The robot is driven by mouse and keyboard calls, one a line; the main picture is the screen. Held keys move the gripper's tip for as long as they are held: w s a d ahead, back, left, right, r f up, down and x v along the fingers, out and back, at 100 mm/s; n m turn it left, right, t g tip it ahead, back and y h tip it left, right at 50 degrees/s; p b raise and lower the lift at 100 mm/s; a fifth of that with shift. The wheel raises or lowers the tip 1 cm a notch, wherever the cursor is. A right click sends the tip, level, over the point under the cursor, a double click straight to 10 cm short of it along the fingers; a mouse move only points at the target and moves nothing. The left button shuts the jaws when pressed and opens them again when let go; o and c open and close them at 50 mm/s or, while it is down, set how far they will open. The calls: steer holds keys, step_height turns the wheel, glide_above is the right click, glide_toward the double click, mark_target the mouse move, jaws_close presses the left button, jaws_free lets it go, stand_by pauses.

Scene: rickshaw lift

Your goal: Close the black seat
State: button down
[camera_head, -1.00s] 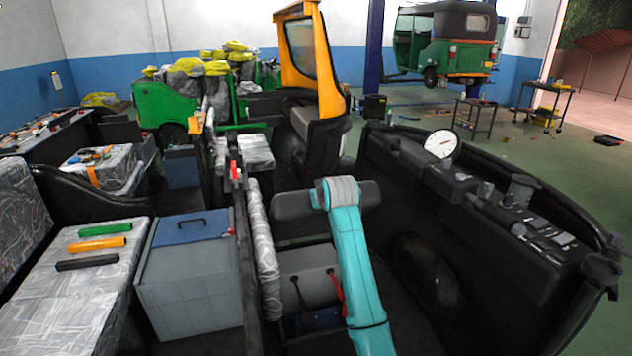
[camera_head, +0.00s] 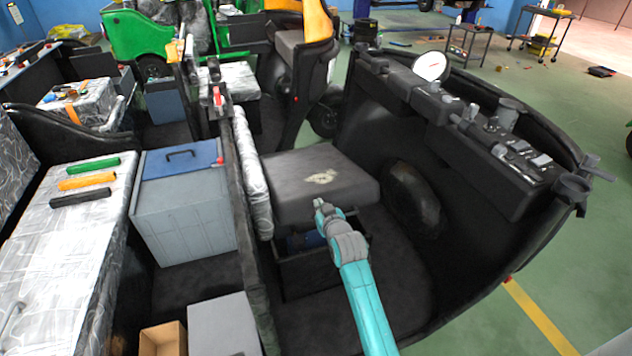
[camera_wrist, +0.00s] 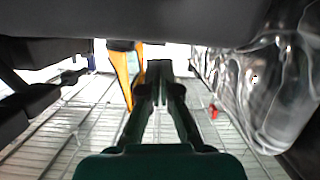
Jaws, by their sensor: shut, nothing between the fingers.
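The black seat (camera_head: 312,172) is a dark grey cushion with a pale worn patch on top. It sits raised above an open dark compartment (camera_head: 292,275), where something blue shows under its front edge. In the wrist view, my gripper (camera_wrist: 160,72) is shut and empty, pointing away from the camera. A dark surface (camera_wrist: 150,22), apparently the seat's underside, spans the top of that view above the fingers.
A plastic-wrapped bar (camera_head: 252,170) runs along the seat's left side. A dashboard (camera_head: 470,130) with a white gauge (camera_head: 430,66) stands on the right. A grey-blue box (camera_head: 185,205) and a wrapped bench (camera_head: 70,240) lie left. Green floor is open at the lower right.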

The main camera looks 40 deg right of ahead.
steer(key=s+f, duration=0.2)
steer(key=f, duration=0.9)
steer(key=s+a+f, duration=0.1)
steer(key=s+f, duration=0.2)
steer(key=f, duration=0.9)
steer(key=shift+s+a, duration=0.25)
steer(key=shift+a, duration=0.05)
steer(key=shift+r, duration=0.1)
